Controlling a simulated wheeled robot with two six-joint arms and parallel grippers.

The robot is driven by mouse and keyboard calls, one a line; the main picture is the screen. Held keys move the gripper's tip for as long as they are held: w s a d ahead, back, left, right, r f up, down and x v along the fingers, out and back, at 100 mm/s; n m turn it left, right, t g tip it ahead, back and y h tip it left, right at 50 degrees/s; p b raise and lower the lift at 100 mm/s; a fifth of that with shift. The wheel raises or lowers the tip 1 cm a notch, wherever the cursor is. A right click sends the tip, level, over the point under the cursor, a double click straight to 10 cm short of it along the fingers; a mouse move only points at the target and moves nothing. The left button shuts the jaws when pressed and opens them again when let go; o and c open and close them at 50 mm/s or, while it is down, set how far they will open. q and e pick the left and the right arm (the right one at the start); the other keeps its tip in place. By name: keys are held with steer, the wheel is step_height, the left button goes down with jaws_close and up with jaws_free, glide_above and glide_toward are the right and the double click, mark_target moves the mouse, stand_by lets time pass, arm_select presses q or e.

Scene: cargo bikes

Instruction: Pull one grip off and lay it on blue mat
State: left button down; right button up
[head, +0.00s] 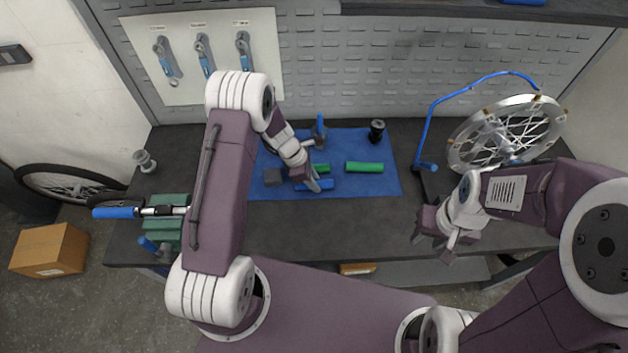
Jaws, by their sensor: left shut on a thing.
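The blue mat (385,186) lies on the dark workbench. A green grip (365,167) lies on its right part, and another green grip (321,169) shows partly behind my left gripper. My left gripper (313,183) is over the mat, shut on a blue grip (324,185) at or just above the mat's surface; the exact gap is hard to tell. A handlebar (165,210) with a blue grip (116,212) on its left end sits at the green vise (163,232). My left arm hides the bar's right side. My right gripper (434,243) is open and empty near the bench's front edge.
A hammer-like tool (319,130) and a grey block (273,177) are on the mat. A black cylinder (376,130) stands at its back right edge. A spoked wheel (505,135) with a blue stand (428,130) is at right. The front middle bench is clear.

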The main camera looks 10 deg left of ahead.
arm_select(q)
steer(key=c, duration=1.1)
jaws_free()
steer(key=shift+o, duration=0.2)
steer(key=v, duration=0.9)
